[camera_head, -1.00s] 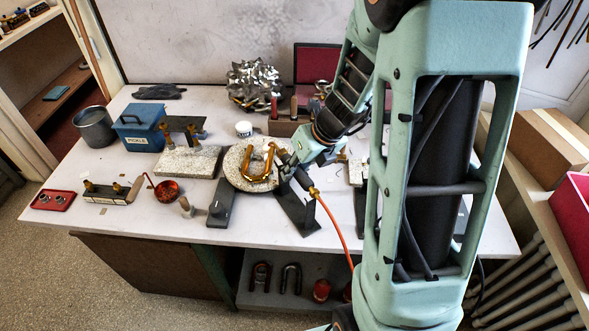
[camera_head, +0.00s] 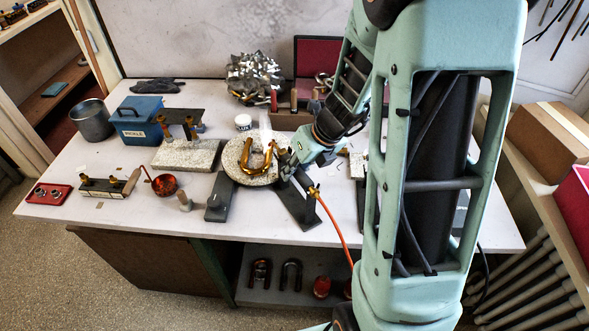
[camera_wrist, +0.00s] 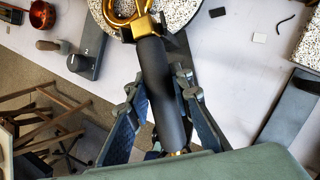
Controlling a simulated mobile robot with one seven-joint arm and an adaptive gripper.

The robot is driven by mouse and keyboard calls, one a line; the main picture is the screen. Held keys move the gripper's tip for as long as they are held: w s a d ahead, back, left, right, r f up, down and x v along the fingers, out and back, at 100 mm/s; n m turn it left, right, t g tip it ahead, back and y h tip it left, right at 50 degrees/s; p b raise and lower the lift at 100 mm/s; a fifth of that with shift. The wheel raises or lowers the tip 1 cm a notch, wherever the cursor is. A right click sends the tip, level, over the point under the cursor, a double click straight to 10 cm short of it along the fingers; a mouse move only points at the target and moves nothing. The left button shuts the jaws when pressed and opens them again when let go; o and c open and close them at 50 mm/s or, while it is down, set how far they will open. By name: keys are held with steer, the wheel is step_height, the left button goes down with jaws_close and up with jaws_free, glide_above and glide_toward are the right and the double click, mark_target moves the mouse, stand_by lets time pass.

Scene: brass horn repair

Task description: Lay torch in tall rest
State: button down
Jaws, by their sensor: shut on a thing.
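My gripper (camera_head: 292,166) is shut on the torch, a black cylinder (camera_wrist: 160,88) with brass fittings. In the wrist view its fingers (camera_wrist: 158,92) lie on both sides of the black handle. An orange hose (camera_head: 334,222) runs from the torch's lower end. The torch's far end overlaps a curved brass tube (camera_head: 258,162) on a round speckled block; I cannot tell whether they touch. A dark rest (camera_head: 297,208) stands below my gripper, and its contact with the torch is hidden. Another dark rest (camera_head: 220,198), also in the wrist view (camera_wrist: 88,58), stands to the left. Which is taller is unclear.
A speckled slab (camera_head: 186,155), a blue box (camera_head: 138,122) and a copper bowl (camera_head: 164,184) stand to the left. A further dark rest (camera_wrist: 288,112) lies at right in the wrist view. Bare white table (camera_wrist: 232,70) shows between the rests.

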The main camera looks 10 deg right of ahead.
steer(key=c, duration=1.6)
jaws_free()
steer(key=o, duration=0.4)
steer(key=shift+o, duration=0.2)
step_height(320, 180, up, 5)
steer(key=p, duration=0.5)
steer(key=shift+r+p, duration=0.2)
steer(key=shift+p, duration=0.15)
steer(key=shift+r+p, duration=0.8)
steer(key=shift+r, duration=0.5)
